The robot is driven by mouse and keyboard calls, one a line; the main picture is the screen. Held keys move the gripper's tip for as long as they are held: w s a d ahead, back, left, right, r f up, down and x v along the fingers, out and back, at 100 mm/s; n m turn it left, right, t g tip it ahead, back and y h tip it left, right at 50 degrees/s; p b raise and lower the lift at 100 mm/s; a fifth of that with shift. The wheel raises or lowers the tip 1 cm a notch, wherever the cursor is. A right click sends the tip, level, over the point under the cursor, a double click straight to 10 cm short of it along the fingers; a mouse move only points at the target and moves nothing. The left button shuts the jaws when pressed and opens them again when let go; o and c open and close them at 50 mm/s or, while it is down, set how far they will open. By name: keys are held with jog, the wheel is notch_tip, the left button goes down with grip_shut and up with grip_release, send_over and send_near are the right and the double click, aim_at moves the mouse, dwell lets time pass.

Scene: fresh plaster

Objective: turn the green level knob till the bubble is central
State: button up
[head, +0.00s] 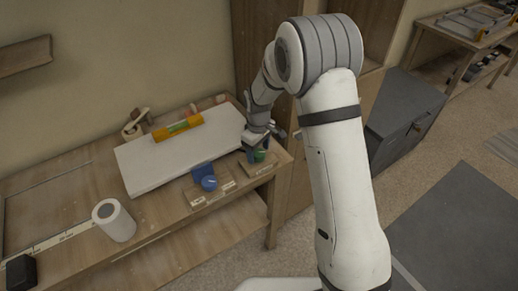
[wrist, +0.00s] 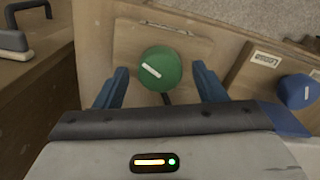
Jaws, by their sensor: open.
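The green level knob (wrist: 161,69) sits on a wooden base plate in the wrist view, with a white slanted mark on its face. My gripper (wrist: 162,82) is open, one blue finger on each side of the knob with gaps showing between. In the head view the green knob (head: 260,155) is partly hidden by my gripper (head: 257,147) at the bench's right end. An orange spirit level (head: 178,128) with a green vial lies on the white board (head: 150,165). The bubble is too small to make out.
A blue knob (head: 208,183) stands left of the green one; it also shows in the wrist view (wrist: 297,91). A white cylinder (head: 114,220) and a black block (head: 21,272) stand on the bench's left. A tape roll (head: 134,130) lies behind the board. A grey cabinet (head: 402,118) stands at right.

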jog(key=shift+f, duration=0.25)
jog(key=c, duration=1)
jog(key=shift+o, duration=0.2)
jog(key=shift+m, duration=0.3)
